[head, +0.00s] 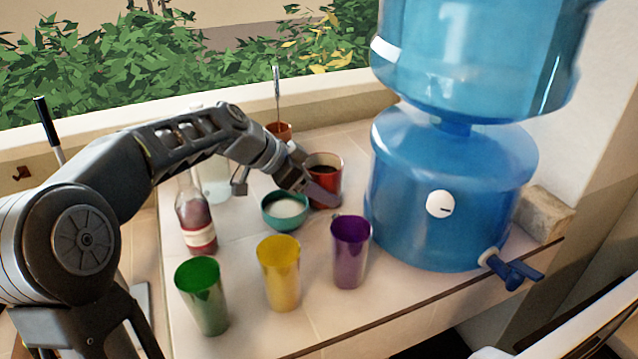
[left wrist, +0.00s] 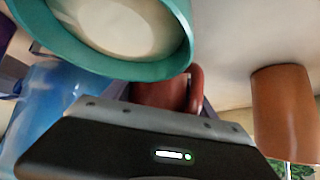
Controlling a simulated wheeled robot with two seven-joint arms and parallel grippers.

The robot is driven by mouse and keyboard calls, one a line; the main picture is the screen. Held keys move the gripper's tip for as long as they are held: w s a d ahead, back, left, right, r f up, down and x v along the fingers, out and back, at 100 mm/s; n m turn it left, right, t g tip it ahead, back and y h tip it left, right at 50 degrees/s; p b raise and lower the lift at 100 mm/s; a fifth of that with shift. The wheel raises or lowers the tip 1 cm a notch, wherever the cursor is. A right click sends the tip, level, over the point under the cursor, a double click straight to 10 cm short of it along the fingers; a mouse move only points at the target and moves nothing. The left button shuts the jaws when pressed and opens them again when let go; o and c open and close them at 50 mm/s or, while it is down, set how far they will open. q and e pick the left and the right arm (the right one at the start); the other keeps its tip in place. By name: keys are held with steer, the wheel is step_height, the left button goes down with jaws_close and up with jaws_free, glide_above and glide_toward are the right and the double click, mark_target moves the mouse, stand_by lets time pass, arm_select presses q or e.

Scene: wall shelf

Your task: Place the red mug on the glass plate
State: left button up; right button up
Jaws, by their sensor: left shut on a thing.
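The red mug (head: 325,163), with dark contents, stands upright on the counter beside the blue water dispenser. My left gripper (head: 318,190) reaches in from the left and is shut on the mug's near side. In the left wrist view the red mug (left wrist: 160,94) shows just beyond the gripper body, with its handle to the right, partly hidden by a teal bowl. The fingertips are hidden there, so the exact grip cannot be told. I cannot make out a glass plate in either view. My right gripper is not in view.
The teal bowl (head: 285,222) with white contents is close to my left gripper. Green (head: 204,305), yellow (head: 280,283) and purple (head: 349,262) cups line the front. A red bottle (head: 197,222) stands left, a terracotta pot (head: 279,130) behind. The dispenser (head: 440,200) blocks the right.

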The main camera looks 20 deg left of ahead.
arm_select(q)
steer(key=shift+a, duration=0.1)
jaws_close()
steer(key=shift+w+r, duration=0.1)
steer(key=shift+r, duration=0.15)
step_height(320, 180, up, 18)
steer(key=shift+f+p, duration=0.25)
steer(key=shift+p, duration=0.2)
stand_by(0.9)
stand_by(1.1)
